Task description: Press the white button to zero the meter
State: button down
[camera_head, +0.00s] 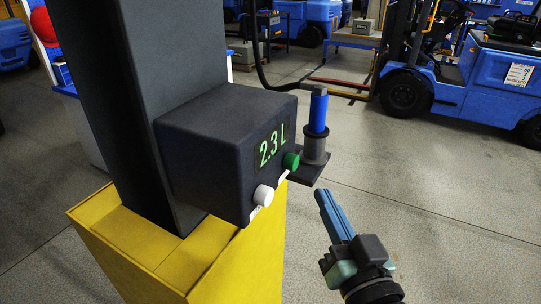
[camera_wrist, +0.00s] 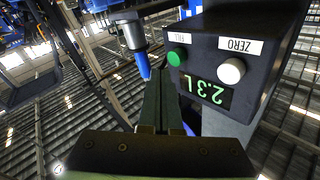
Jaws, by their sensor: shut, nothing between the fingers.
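The white button (camera_head: 264,195) sticks out of the lower front face of a dark meter box (camera_head: 200,150). In the wrist view the white button (camera_wrist: 231,71) has a label reading ZERO (camera_wrist: 240,45) beside it. The meter display (camera_head: 271,146) reads 2.3 L in green. A green button (camera_head: 290,161) is to the right of the white one. My gripper (camera_head: 326,197) is shut and empty, to the right of the box and apart from both buttons. In the wrist view my shut fingers (camera_wrist: 161,85) point up beside the box, nearer the green button (camera_wrist: 177,57).
A blue-and-grey nozzle (camera_head: 318,112) stands in a dark holder right of the box. The box is fixed to a dark column (camera_head: 140,100) on a yellow base (camera_head: 130,255). A blue forklift (camera_head: 480,80) is behind. Floor right of the box is clear.

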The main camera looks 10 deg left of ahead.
aim_at(264, 196)
jog(key=s+d+m+y+p, duration=0.1)
jog(key=s+d+m+p, duration=0.2)
jog(key=s+p, duration=0.3)
jog(key=r+p, duration=0.1)
jog(key=p, duration=0.4)
jog(key=shift+s+d, duration=0.25)
jog(key=shift+s, duration=0.1)
jog(key=shift+a, duration=0.1)
jog(key=w+a+p, duration=0.1)
jog(key=w+a, duration=0.1)
jog(key=a, duration=0.6)
jog(key=shift+w, duration=0.4)
jog(key=shift+a, duration=0.2)
dwell(1.1)
jog(key=shift+w+a, duration=0.1)
jog(key=shift+a, duration=0.2)
